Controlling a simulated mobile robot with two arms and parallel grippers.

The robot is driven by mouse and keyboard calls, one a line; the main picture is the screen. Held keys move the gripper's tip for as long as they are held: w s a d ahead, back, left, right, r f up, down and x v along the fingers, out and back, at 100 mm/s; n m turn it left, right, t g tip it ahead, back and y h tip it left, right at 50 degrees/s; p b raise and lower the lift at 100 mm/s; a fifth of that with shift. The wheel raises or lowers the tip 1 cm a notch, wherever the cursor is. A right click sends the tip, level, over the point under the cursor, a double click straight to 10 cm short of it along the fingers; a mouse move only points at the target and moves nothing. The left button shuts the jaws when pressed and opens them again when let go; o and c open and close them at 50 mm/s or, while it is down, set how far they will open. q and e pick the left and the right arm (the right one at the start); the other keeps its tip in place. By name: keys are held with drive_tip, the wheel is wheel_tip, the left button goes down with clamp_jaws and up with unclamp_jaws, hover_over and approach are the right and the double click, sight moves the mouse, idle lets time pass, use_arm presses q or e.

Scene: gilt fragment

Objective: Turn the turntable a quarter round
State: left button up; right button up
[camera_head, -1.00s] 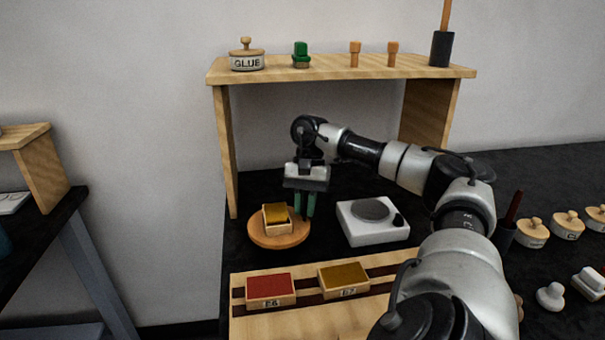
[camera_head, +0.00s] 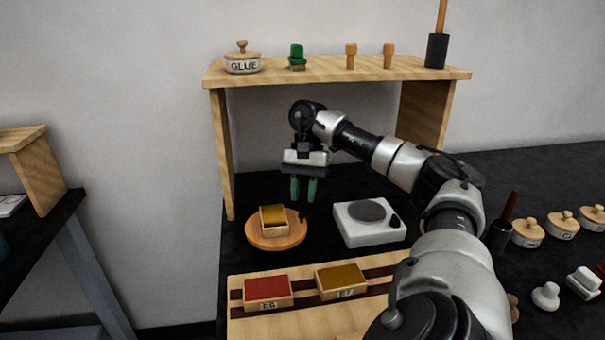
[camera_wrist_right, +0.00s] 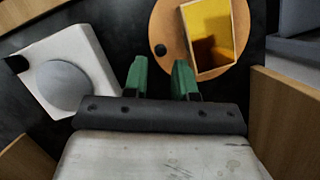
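The turntable (camera_head: 275,242) is a round wooden disc on the dark bench, under the left side of the shelf. A small wooden box with a yellow inside (camera_head: 273,217) sits on it. In the right wrist view the turntable (camera_wrist_right: 169,32) is at the top, with the box (camera_wrist_right: 211,35) on it and a dark round spot near its edge. My right gripper (camera_head: 303,189) points down above and just behind the turntable's right edge. Its green fingers are apart with nothing between them; they also show in the right wrist view (camera_wrist_right: 161,78). My left gripper is out of view.
A white device with a grey disc (camera_head: 369,222) stands right of the turntable. A wooden rack (camera_head: 300,322) with red and yellow boxes lies in front. The shelf (camera_head: 340,71) spans above, its left leg (camera_head: 222,150) close by. Lidded pots (camera_head: 527,233) stand right.

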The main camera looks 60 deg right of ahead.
drive_tip(key=p+v, duration=0.1)
drive_tip(key=v, duration=0.3)
drive_tip(key=shift+r+p, duration=0.1)
drive_tip(key=shift+p, duration=0.25)
